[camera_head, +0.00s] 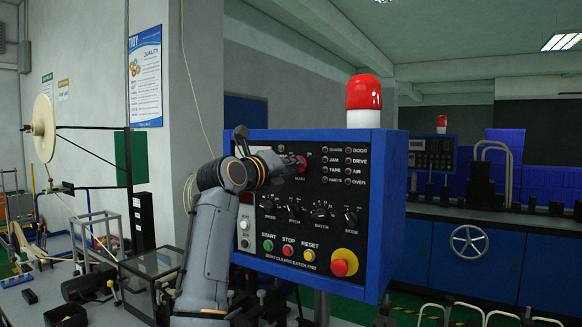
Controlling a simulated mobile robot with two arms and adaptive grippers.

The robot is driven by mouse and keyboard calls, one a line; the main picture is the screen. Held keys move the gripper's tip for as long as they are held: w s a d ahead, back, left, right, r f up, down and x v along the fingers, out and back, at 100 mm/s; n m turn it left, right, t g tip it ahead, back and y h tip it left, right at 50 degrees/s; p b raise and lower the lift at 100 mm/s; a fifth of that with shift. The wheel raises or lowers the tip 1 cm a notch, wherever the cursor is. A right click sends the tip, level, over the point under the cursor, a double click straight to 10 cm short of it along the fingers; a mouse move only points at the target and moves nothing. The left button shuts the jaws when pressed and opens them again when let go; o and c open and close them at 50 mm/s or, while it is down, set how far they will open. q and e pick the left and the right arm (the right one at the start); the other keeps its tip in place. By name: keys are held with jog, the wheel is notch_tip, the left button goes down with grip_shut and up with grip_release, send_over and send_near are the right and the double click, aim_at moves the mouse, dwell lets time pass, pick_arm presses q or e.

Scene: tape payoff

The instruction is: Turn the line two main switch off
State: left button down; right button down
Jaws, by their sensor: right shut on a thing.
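A blue control box with a dark front panel (335,232) stands in the middle of the view. I cannot read a line number on the box. My left gripper is not in view.
A red beacon (363,93) tops the box. Below the switch are several black knobs, start, stop and reset buttons, and a red emergency button (344,262) on yellow. A second panel (432,152) with a beacon stands behind right. A tape reel (44,128) is at left.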

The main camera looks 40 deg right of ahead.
jog(key=shift+r, duration=0.1)
jog(key=c, duration=1.4)
grip_release()
jog(key=shift+w, duration=0.1)
jog(key=v, duration=0.7)
jog(key=shift+a, duration=0.25)
